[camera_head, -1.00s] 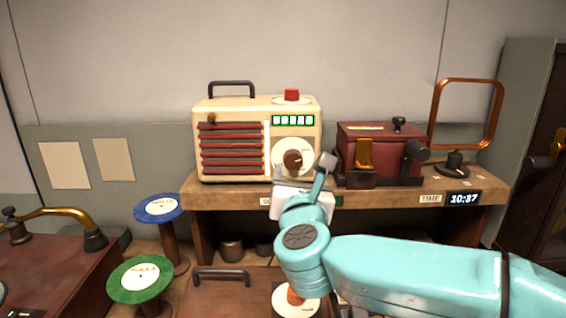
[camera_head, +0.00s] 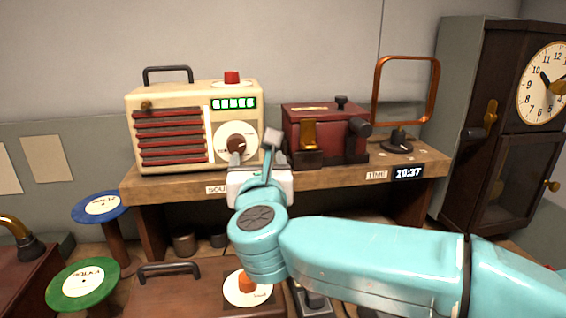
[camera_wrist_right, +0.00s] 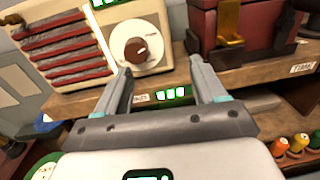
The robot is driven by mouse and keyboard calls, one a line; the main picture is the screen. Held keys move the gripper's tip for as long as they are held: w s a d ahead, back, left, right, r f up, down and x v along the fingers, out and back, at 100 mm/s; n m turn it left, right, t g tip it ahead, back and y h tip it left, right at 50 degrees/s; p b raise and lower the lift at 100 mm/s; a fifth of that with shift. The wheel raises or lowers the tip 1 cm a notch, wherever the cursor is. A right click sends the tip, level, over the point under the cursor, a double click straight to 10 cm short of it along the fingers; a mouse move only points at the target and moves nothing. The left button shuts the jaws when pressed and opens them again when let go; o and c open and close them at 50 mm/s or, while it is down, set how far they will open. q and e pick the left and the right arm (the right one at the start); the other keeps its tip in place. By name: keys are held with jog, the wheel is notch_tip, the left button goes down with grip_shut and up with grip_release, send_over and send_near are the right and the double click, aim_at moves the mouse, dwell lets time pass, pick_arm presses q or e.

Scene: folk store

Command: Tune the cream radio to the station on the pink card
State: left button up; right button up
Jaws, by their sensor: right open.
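The cream radio (camera_head: 190,88) stands on the left end of the wooden shelf, with red slats, a lit green display too small to read and a red button on top. Its round white dial carries a dark brown knob (camera_head: 236,145), also seen in the wrist view (camera_wrist_right: 136,50). My right gripper (camera_head: 254,156) is open and empty, just in front of and below the dial. In the wrist view the open fingers (camera_wrist_right: 160,72) point toward the shelf, and the knob lies beyond the left fingertip, apart from it. No pink card shows. My left gripper is out of view.
A dark red box (camera_head: 322,130) with a lever stands right of the radio on the shelf (camera_head: 300,175). A copper frame (camera_head: 436,90) stands farther right. A tall clock (camera_head: 540,85) is at right. Blue (camera_head: 98,207) and green (camera_head: 84,284) discs stand lower left.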

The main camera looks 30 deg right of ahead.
aim_at(236, 148)
jog(key=shift+n+y, duration=0.4)
jog(key=shift+y, duration=0.2)
jog(key=w+p, duration=0.1)
jog(key=w, duration=0.1)
jog(key=w+a+p, duration=0.1)
jog(key=w, duration=0.1)
jog(key=w+p, duration=0.1)
jog(key=w, duration=0.1)
jog(key=shift+w+a+p, duration=0.2)
jog(key=shift+a+p, duration=0.1)
jog(key=shift+p, duration=0.05)
jog(key=shift+p+x, duration=0.85)
jog(key=shift+x, duration=0.35)
jog(key=shift+w+f, duration=0.15)
jog(key=shift+w, duration=0.1)
jog(key=shift+b, duration=0.45)
jog(key=shift+w, duration=0.15)
